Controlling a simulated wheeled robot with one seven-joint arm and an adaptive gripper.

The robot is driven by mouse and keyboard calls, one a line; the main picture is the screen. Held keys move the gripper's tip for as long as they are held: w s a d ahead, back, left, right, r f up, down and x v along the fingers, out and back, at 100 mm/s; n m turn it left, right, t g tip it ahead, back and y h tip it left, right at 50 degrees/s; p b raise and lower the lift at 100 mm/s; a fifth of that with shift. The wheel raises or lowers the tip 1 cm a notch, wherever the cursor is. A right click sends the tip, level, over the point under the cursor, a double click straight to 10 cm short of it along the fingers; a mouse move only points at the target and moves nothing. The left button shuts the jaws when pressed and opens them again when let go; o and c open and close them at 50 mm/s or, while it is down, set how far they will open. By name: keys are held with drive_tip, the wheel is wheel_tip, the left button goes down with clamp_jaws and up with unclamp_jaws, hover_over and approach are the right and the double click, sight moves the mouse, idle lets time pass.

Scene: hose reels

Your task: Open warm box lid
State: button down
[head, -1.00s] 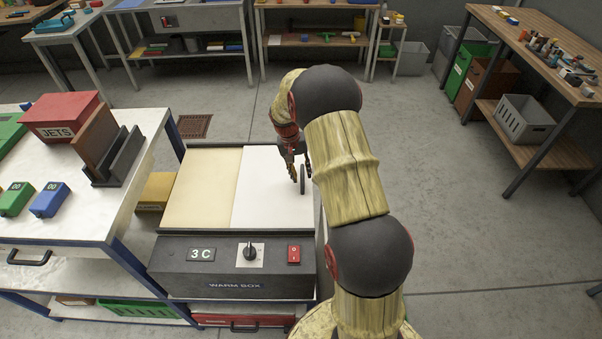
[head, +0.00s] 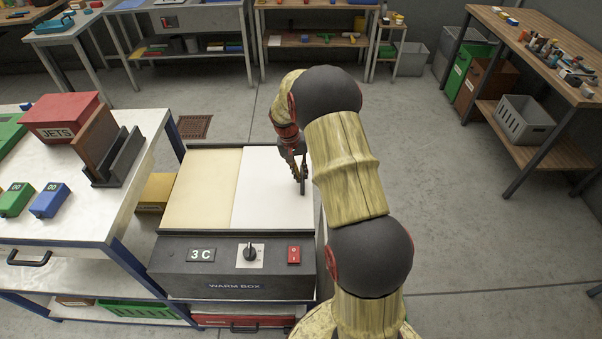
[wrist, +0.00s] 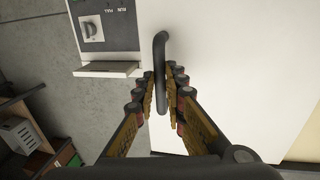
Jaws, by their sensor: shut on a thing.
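The warm box (head: 236,275) stands at the centre left in the head view, with a dial, a red switch and a "3 C" display on its dark front. Its top shows a white lid panel (head: 268,205) on the right and a cream panel (head: 203,190) on the left. The lid lies flat. A dark bar handle (wrist: 161,70) stands on the white lid. My gripper (wrist: 161,92) is shut on this handle, with a finger on each side of it. In the head view my gripper (head: 299,170) is at the lid's right side, partly hidden by my arm.
A white workbench (head: 120,210) with a red JETS box (head: 62,117) and blue and green blocks is close on the left. A wooden table (head: 545,60) with small parts stands at the right. The floor (head: 480,240) right of my arm is clear.

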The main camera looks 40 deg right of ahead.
idle(0.3)
drive_tip(key=p, duration=0.3)
hover_over(243, 184)
idle(0.3)
drive_tip(key=c, duration=1.9)
unclamp_jaws()
drive_tip(key=shift+d, duration=0.1)
drive_tip(key=shift+o, duration=0.3)
wheel_tip(243, 184, up, 12)
drive_tip(key=w+a, duration=0.1)
drive_tip(key=a, duration=0.1)
drive_tip(key=shift+w+f, duration=0.15)
drive_tip(key=shift+w, duration=0.1)
